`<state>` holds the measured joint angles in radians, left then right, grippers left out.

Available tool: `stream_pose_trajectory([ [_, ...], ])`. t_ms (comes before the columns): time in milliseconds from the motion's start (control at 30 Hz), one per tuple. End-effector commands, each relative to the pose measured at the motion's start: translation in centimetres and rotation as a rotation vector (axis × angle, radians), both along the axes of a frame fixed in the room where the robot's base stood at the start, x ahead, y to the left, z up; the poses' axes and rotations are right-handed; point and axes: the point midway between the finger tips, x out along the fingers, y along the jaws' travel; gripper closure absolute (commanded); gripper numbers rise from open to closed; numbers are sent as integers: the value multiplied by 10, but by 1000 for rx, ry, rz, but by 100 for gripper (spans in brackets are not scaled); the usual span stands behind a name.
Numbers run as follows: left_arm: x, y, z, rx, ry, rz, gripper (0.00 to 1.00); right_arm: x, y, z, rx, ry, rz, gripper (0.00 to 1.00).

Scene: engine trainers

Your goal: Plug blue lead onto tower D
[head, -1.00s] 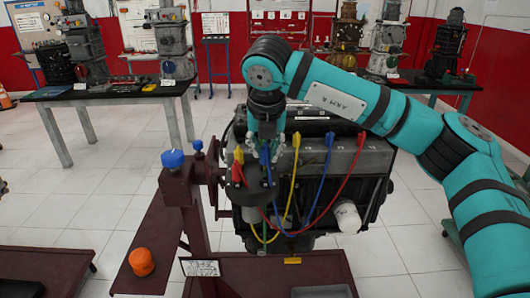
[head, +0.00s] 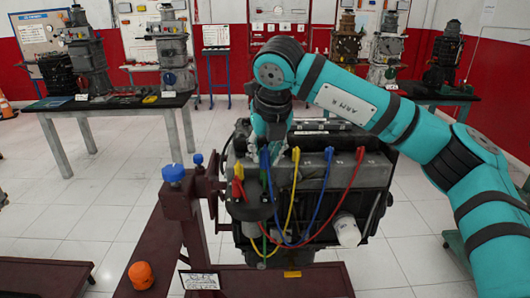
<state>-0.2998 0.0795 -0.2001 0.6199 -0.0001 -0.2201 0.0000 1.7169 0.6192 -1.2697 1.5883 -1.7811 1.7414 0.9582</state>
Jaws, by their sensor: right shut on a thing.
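The blue lead (head: 317,212) hangs in a loop in front of the engine block (head: 345,190). One blue end (head: 328,154) sits at the top of the block. The other blue end (head: 265,160) is at the fingertips of my right gripper (head: 267,145), which is shut on it. That end is above the dark round cap with the towers (head: 250,208) at the engine's left. I cannot read which tower is D, and a gap below the blue end is hard to judge. Yellow (head: 293,185), red (head: 357,180) and green leads (head: 265,240) also run there. My left gripper is not in view.
A maroon stand (head: 185,230) with blue knobs (head: 173,173) is left of the engine. A white filter (head: 347,230) juts from the block. Tables with engines (head: 110,102) stand behind, with clear floor between.

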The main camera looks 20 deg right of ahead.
Motion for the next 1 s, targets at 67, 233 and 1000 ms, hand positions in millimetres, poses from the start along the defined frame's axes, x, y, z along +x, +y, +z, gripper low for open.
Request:
stream_pose_trajectory([
  [67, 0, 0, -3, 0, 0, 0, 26, 0, 0, -1, 1, -1, 0, 100],
  [233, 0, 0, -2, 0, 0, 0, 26, 0, 0, 0, 0, -1, 0, 100],
  [1000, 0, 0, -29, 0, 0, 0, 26, 0, 0, -30, -1, -1, 1, 100],
])
